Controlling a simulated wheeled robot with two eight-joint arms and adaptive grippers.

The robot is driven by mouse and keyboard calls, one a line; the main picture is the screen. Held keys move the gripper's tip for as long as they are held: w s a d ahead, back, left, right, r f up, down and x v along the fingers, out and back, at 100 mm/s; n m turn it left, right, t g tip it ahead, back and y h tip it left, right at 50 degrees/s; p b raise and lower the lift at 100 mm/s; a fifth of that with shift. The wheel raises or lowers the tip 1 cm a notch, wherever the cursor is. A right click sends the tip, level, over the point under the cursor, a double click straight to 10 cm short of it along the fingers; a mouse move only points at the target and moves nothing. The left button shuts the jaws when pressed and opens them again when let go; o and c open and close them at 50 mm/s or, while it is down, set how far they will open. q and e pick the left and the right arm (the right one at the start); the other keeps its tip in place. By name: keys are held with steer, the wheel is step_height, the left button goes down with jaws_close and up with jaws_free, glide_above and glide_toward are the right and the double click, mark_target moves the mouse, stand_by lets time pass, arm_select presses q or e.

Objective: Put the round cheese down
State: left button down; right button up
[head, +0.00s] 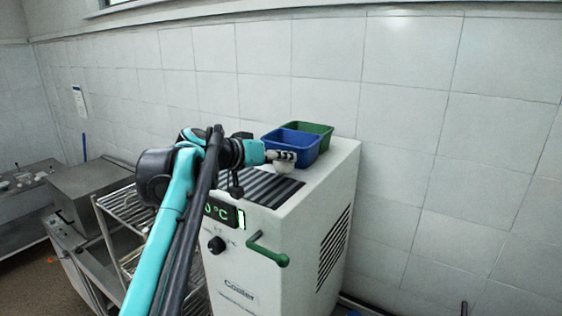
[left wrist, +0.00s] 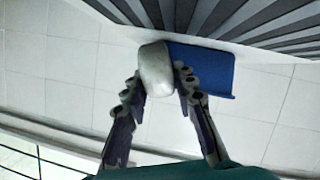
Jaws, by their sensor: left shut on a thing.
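My left gripper (head: 282,156) is above the top of the white cooler, in front of the blue basket. It is shut on the round cheese (head: 285,168), a pale, whitish piece mostly hidden by the fingers in the head view. In the left wrist view, the cheese (left wrist: 155,66) sits between the two fingertips of my left gripper (left wrist: 160,76), with the blue basket (left wrist: 205,70) close beside it. I cannot tell whether the cheese touches the cooler top. My right gripper is not in view.
The white cooler (head: 325,182) has a dark slatted grille (head: 262,188) on top and a green handle (head: 268,250) in front. A green basket (head: 320,130) stands behind the blue one. A wire rack (head: 128,208) and metal counters are at left. The tiled wall is close behind.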

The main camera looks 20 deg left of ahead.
arm_select(q)
steer(key=shift+s+d+f+p, duration=0.1)
steer(key=shift+s+f+p, duration=0.05)
steer(key=shift+f+p, duration=0.3)
steer(key=shift+f, duration=0.15)
steer(key=shift+f+b, duration=0.15)
steer(key=shift+b, duration=0.15)
steer(key=c, duration=1.2)
jaws_free()
